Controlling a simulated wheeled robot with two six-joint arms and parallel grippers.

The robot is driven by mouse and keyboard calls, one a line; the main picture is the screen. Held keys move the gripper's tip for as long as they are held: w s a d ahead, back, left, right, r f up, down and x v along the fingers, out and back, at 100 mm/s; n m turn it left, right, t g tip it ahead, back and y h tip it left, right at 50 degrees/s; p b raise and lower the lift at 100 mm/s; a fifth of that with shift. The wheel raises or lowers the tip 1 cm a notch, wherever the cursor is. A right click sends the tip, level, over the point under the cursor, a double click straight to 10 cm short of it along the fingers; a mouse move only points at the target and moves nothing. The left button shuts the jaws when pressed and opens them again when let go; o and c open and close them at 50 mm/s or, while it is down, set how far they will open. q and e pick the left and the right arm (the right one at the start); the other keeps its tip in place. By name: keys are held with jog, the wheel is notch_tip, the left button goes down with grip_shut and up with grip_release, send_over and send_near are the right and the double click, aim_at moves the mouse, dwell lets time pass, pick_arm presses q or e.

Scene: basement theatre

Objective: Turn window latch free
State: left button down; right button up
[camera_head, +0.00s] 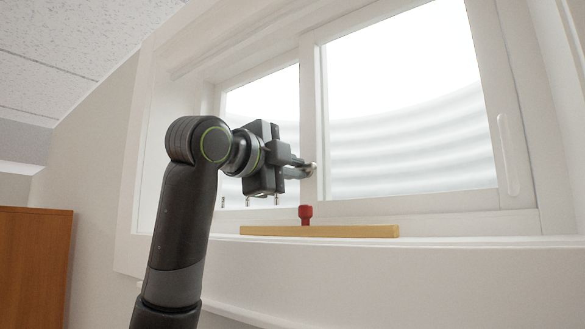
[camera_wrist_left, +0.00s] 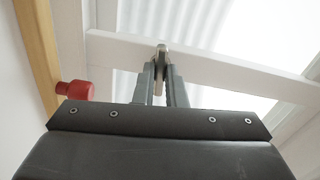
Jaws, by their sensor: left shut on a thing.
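The window latch (camera_wrist_left: 162,48) is a small light metal piece on the white middle stile of the sliding window. In the head view the latch (camera_head: 311,168) shows just past my fingertips. My left gripper (camera_head: 303,168) reaches in from the left and is shut on the latch. In the left wrist view the two grey fingers (camera_wrist_left: 161,70) close around the latch at their tips. My right gripper is in neither view.
A wooden bar (camera_head: 345,231) lies along the window sill (camera_head: 450,243) below my gripper. A red knob (camera_head: 305,214) stands up at the bar, close under the fingers. An orange-brown cabinet (camera_head: 35,265) stands at the lower left.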

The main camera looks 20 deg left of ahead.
pick_arm(q)
jog(key=shift+m, duration=0.8)
jog(key=c, duration=1.5)
grip_release()
jog(key=b+v, duration=0.8)
jog(key=v, duration=0.9)
jog(key=shift+s+b, duration=0.2)
jog(key=shift+b, duration=0.15)
